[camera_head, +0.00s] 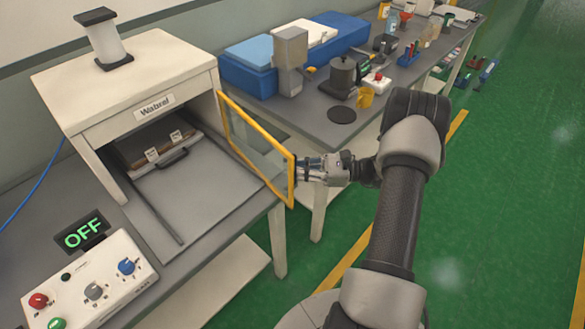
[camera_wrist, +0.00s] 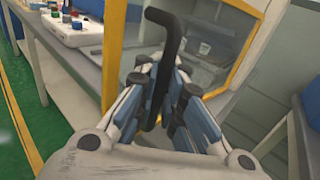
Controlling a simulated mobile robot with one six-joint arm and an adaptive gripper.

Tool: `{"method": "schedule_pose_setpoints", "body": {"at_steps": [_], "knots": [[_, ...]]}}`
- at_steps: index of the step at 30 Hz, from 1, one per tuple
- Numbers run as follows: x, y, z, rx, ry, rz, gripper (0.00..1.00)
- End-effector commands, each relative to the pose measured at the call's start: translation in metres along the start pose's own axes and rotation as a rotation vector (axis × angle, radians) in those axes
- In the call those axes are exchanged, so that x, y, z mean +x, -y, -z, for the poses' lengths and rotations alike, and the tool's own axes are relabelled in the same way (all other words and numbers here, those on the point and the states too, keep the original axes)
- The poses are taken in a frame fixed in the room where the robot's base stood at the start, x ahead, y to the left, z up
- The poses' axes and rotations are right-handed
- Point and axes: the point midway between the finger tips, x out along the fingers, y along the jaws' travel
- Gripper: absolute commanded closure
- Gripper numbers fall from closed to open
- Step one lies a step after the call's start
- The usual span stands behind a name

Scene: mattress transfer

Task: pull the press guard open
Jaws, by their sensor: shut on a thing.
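The press (camera_head: 150,85) is a cream box labelled "Wabrel" on the grey bench. Its guard (camera_head: 255,145), a clear panel in a yellow frame, stands swung out to the right of the press mouth, which is uncovered. The yellow frame also shows in the wrist view (camera_wrist: 112,60). My gripper (camera_head: 308,168) is at the outer end of the guard. In the wrist view my gripper (camera_wrist: 160,95) is shut on the guard's black bent handle (camera_wrist: 168,50), which stands up between the fingers. The handle is hidden in the head view.
A drawer-like tray with a black handle (camera_head: 172,158) sits inside the press. A control box (camera_head: 85,285) with coloured knobs and an "OFF" display (camera_head: 84,232) stands at front left. A second bench (camera_head: 330,105) holds blue bins, a pot and tools. Green floor (camera_head: 500,200) is clear at right.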

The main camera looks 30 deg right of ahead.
Motion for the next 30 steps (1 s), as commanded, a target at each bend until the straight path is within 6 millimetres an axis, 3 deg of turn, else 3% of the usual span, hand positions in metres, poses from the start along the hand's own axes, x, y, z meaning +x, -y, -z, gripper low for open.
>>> {"method": "schedule_pose_setpoints", "body": {"at_steps": [6,17,22,30], "knots": [[-0.001,-0.003,0.003,0.007,-0.004,-0.004,0.82],[-0.004,-0.001,0.001,0.002,-0.003,-0.002,0.82],[-0.028,-0.001,0.001,0.0,-0.003,0.001,0.82],[-0.086,-0.001,0.002,0.002,-0.004,0.001,0.82]]}}
